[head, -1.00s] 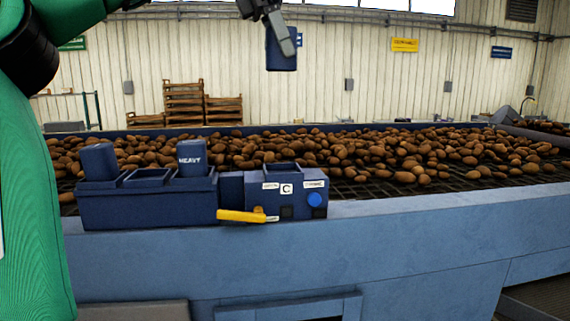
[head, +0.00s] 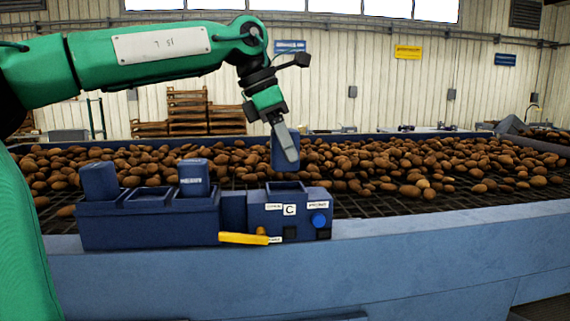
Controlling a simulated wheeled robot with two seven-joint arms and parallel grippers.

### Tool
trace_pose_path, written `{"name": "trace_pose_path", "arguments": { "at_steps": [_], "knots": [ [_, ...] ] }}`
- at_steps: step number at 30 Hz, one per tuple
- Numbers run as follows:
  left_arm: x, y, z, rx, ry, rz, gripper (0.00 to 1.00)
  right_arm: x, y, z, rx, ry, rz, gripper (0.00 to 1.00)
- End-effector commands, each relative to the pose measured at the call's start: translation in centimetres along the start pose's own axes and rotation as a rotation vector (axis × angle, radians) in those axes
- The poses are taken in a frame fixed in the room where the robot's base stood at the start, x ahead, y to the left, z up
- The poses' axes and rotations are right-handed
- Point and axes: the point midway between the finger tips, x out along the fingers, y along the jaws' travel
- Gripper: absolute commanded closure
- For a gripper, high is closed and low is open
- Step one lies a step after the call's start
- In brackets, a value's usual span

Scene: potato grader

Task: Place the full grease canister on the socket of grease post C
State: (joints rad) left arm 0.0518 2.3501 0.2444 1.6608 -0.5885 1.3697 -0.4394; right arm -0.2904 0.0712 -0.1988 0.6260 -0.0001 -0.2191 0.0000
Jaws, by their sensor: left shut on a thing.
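A dark blue canister (head: 311,158) is held upright by my left gripper (head: 287,150), which is shut on it. It hangs in the air just above post C, in front of the potatoes. Its lower end appears near the height of the socket's top; I cannot tell the depth gap. Grease post C (head: 290,213) is a dark blue box with a white C label, a blue button and an open square socket (head: 286,187) on top. My right gripper is not in view.
Left of post C is a blue rack (head: 150,226) with two dark blue canisters, one (head: 99,181) at the left and a labelled one (head: 194,178), with an empty slot (head: 148,198) between them. A yellow lever (head: 243,239) sticks out in front. Potatoes (head: 420,165) cover the belt behind.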

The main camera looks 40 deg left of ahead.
Motion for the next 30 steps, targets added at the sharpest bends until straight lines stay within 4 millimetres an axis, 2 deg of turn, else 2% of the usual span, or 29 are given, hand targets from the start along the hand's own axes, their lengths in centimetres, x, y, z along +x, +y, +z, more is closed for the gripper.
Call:
{"name": "trace_pose_path", "arguments": {
  "at_steps": [13, 24, 25, 28, 30],
  "knots": [
    [4.3, 0.0, -1.9, -0.001, 0.000, -0.001, 0.83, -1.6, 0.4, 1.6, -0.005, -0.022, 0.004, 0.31],
    [5.0, 0.1, -2.1, -0.001, -0.001, 0.001, 0.83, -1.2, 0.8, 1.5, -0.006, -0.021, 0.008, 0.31],
    [5.0, 0.0, -2.1, -0.001, 0.000, 0.000, 0.51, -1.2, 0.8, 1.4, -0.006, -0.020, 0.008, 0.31],
    [4.9, 0.0, -2.1, -0.001, 0.000, 0.000, 0.32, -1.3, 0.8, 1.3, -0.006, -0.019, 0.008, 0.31],
    [4.9, 0.0, -2.1, -0.001, 0.001, 0.000, 0.31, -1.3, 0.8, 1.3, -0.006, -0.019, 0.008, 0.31]
  ]
}}
